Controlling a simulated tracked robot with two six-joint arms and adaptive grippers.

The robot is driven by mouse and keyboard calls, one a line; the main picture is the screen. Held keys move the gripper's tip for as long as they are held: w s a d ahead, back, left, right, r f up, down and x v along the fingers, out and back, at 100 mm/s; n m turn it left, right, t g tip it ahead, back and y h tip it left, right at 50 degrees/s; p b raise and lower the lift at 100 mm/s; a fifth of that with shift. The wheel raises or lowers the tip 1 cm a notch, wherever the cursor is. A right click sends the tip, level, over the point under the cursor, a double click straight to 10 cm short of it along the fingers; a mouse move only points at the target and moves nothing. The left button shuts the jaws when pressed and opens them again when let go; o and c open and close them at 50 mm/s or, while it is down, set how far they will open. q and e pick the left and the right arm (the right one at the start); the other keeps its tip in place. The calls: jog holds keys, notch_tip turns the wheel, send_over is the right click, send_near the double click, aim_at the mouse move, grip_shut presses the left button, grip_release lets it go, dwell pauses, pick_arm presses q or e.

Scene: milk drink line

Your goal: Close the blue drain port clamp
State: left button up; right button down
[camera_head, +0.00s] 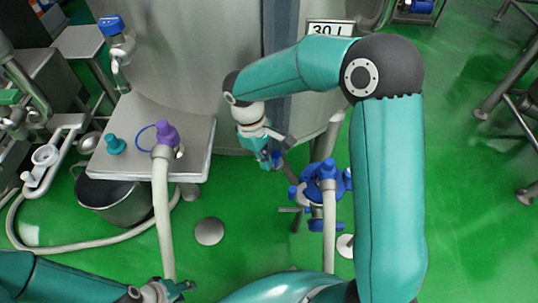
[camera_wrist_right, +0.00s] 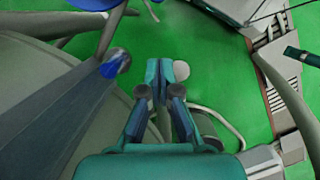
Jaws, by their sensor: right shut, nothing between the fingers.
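The blue clamp (camera_head: 322,183) sits on the drain port at the lower right of the tank in the head view, with several blue knobs around it and a pale hose hanging from it. In the right wrist view a blue-tipped handle (camera_wrist_right: 117,64) shows left of my fingers; I cannot tell whether it is part of the clamp. My right gripper (camera_head: 271,160) is shut and empty, up and left of the clamp and apart from it; its fingertips (camera_wrist_right: 166,70) meet in the wrist view. My left gripper (camera_head: 176,290) is at the bottom edge by a hose; its fingers are unclear.
A grey table (camera_head: 203,140) at left carries a teal cap and a purple-ended hose (camera_head: 160,200). A bucket (camera_head: 118,200) stands below. The steel tank (camera_head: 200,50) is behind. A tank leg runs close to my right gripper. Green floor is open at right.

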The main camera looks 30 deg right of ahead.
aim_at(298, 193)
jog(key=s+d+f, duration=0.2)
jog(key=s+f, duration=0.3)
jog(key=shift+d+f, duration=0.25)
jog(key=shift+f, duration=0.1)
